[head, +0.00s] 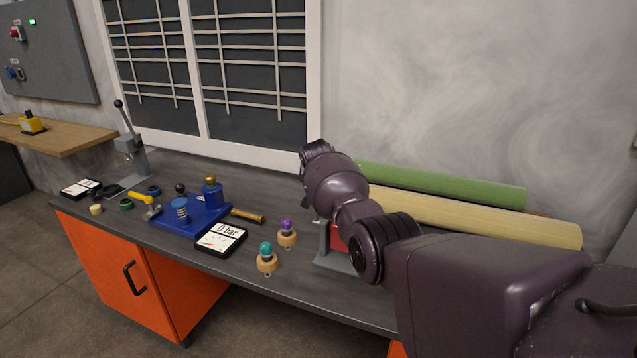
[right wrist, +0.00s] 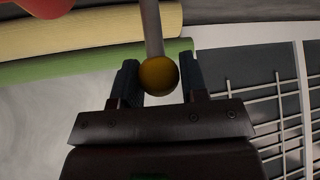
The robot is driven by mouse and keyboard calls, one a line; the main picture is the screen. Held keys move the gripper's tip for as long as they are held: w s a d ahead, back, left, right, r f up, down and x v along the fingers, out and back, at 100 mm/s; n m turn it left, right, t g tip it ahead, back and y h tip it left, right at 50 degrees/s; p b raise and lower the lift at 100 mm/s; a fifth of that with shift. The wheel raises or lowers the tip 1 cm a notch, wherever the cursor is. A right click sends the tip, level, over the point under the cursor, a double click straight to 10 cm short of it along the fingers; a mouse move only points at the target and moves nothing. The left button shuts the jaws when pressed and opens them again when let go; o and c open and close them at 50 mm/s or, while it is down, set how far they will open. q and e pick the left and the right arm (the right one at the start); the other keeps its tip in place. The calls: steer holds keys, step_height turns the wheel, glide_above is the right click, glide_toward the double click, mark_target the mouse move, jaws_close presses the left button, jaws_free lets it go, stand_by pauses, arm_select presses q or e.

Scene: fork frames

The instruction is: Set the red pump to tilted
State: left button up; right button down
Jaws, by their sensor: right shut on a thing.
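The red pump (head: 338,238) stands on a grey base on the bench, largely hidden behind my right arm in the head view. In the right wrist view a red part (right wrist: 45,7) shows at the top left corner. A grey lever rod (right wrist: 152,30) ends in an orange-yellow ball knob (right wrist: 158,76). My right gripper (right wrist: 159,82) is shut on this knob, one finger on each side. The gripper is hidden behind my arm in the head view, so the lever's angle there cannot be told. My left gripper is not in view.
Green (head: 440,183) and cream (head: 480,215) rolls lie behind my arm. Further left are a blue block (head: 190,215) and a grey lever device (head: 130,145).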

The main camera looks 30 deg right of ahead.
steer(key=shift+d+f, duration=0.1)
steer(key=shift+d, duration=0.05)
steer(key=c, duration=0.7)
jaws_free()
steer(key=shift+s+a+r+p, duration=0.25)
steer(key=shift+r+p, duration=0.1)
steer(key=shift+r, duration=0.15)
steer(key=shift+p+v, duration=1.1)
steer(key=shift+v, duration=3.75)
